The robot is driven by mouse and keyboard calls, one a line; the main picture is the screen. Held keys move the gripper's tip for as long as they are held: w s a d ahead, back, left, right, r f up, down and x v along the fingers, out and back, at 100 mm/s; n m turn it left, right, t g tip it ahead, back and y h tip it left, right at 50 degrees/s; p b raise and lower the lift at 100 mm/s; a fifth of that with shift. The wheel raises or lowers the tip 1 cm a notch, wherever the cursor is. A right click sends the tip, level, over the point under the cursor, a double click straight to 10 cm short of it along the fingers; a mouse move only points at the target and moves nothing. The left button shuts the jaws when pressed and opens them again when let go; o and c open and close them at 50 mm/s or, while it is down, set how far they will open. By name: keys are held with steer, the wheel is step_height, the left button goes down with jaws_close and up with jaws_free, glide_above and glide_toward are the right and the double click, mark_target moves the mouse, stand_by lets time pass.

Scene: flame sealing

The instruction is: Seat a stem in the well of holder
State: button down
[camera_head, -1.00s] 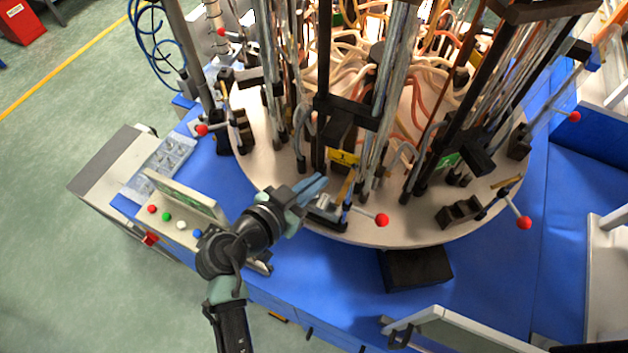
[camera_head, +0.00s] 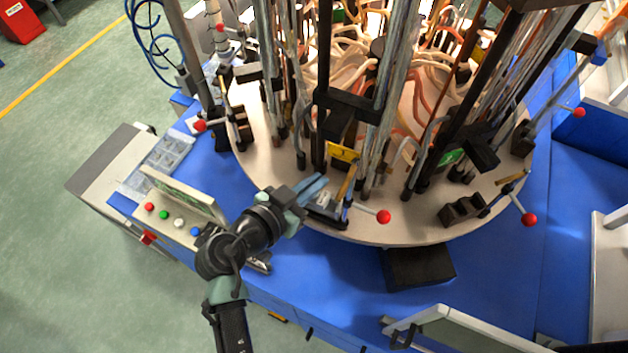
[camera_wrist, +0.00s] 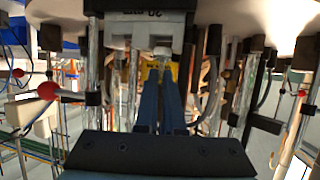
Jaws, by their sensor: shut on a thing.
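My gripper (camera_head: 321,183) reaches the near rim of the round carousel in the head view. Its two blue fingers (camera_wrist: 160,90) run close together in the wrist view, shut on a thin piece that I take to be the stem. The stem itself is too small and too hidden to make out. A light grey block with an upside-down label (camera_wrist: 146,30), which seems to be the holder, is just past the fingertips. In the head view a dark and grey fixture (camera_head: 325,212) sits beside and below the fingertips. I cannot see its well or whether the stem touches it.
Upright rods and glass tubes crowd the carousel (camera_head: 385,237) behind my gripper. A red-balled lever (camera_head: 383,216) sticks out close on the right, and a yellow tag (camera_head: 343,152) hangs just behind. A button box (camera_head: 176,222) stands left. The blue deck (camera_head: 330,280) in front is mostly clear.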

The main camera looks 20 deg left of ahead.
steer(key=shift+f+b, duration=0.55)
steer(key=shift+b, duration=0.15)
stand_by(0.4)
steer(key=c, duration=1.3)
jaws_free()
steer(key=shift+s, duration=0.2)
steer(key=shift+p+v, duration=0.4)
steer(key=shift+v, duration=1.6)
